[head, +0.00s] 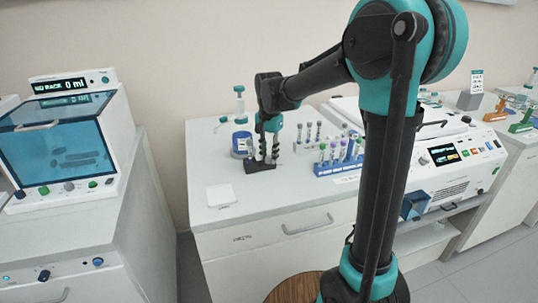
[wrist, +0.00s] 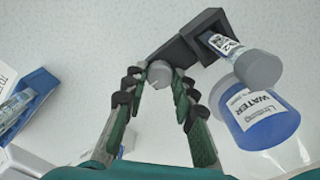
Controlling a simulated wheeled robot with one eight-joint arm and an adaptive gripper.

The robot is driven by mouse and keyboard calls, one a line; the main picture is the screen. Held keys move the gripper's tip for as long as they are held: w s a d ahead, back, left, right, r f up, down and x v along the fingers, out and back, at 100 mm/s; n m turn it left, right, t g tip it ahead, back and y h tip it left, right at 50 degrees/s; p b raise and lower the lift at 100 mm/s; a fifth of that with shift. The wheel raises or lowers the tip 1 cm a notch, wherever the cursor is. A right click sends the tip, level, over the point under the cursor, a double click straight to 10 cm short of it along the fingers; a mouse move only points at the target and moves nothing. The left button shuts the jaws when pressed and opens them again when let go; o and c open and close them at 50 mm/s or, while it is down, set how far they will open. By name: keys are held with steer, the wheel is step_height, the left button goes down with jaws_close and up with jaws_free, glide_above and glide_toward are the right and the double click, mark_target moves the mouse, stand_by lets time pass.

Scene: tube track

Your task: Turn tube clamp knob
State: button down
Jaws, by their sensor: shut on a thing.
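The tube clamp (wrist: 178,53) is a dark block with a square holder at its right end in the wrist view. A labelled tube (wrist: 222,44) with a grey cap (wrist: 258,68) sits in that holder. The round grey knob (wrist: 160,73) is on the clamp's near side. My gripper (wrist: 161,84) has its dark, ridged fingertips on either side of the knob and is shut on it. In the head view my gripper (head: 266,152) points down over the clamp's dark base (head: 259,167) on the white bench; the knob is hidden there.
A blue bottle labelled WATER (wrist: 257,117) stands close to the right of my fingers in the wrist view. A blue tube rack (head: 338,167) stands to the right on the bench. A white square pad (head: 221,195) lies at left, with clear bench around it.

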steer(key=shift+n, duration=0.3)
steer(key=n, duration=0.3)
steer(key=shift+n, duration=0.4)
steer(key=n, duration=0.9)
steer(key=shift+n, duration=2.2)
steer(key=c, duration=1.2)
jaws_free()
